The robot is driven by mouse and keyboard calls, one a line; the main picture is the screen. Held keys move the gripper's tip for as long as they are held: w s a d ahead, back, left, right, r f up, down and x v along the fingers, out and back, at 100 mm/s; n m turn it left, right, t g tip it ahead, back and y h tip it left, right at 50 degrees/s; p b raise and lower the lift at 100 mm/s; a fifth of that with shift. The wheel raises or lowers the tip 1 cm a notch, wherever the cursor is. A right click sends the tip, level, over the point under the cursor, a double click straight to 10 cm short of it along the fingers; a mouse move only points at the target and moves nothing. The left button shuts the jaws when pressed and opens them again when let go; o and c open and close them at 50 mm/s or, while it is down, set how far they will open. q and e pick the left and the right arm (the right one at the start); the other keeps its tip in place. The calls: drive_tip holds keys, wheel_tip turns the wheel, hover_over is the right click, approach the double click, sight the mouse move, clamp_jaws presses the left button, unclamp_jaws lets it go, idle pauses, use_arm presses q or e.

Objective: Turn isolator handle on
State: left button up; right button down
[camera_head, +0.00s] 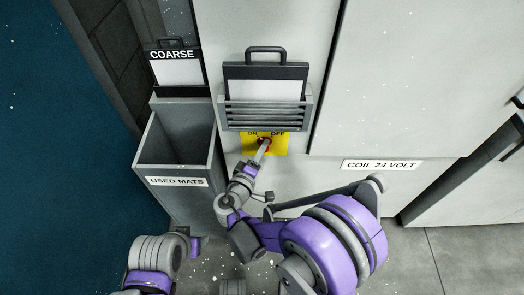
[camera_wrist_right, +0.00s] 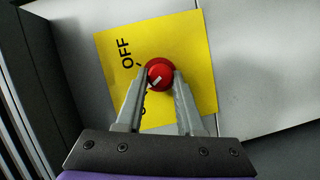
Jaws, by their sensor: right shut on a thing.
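The isolator handle is a round red knob (camera_wrist_right: 159,73) with a pale pointer mark, on a yellow plate (camera_wrist_right: 195,55). The plate also shows in the head view (camera_head: 281,146), with ON at left and OFF at right. In the wrist view OFF reads clearly, and the other label is mostly hidden by a finger. The pale mark slants to the lower left, towards the half-hidden label. My right gripper (camera_wrist_right: 160,84) is shut on the knob, one fingertip on each side; it also shows in the head view (camera_head: 264,148).
A slatted holder (camera_head: 265,117) with a handled panel hangs just above the plate. A grey bin marked USED MATS (camera_head: 177,181) stands to the left, below a COARSE panel (camera_head: 173,55). A COIL 24 VOLT label (camera_head: 379,165) is on the cabinet at right.

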use_arm(q)
drive_tip(key=shift+f, duration=0.4)
use_arm(e)
drive_tip(key=shift+f+n, duration=0.1)
drive_tip(key=shift+n, duration=0.4)
use_arm(q)
drive_tip(key=shift+f+b, duration=0.1)
drive_tip(key=shift+b, duration=0.2)
use_arm(e)
drive_tip(key=shift+t, duration=0.3)
drive_tip(key=c, duration=0.5)
unclamp_jaws()
use_arm(q)
drive_tip(key=shift+s, duration=0.15)
use_arm(e)
drive_tip(key=shift+s+a, duration=0.1)
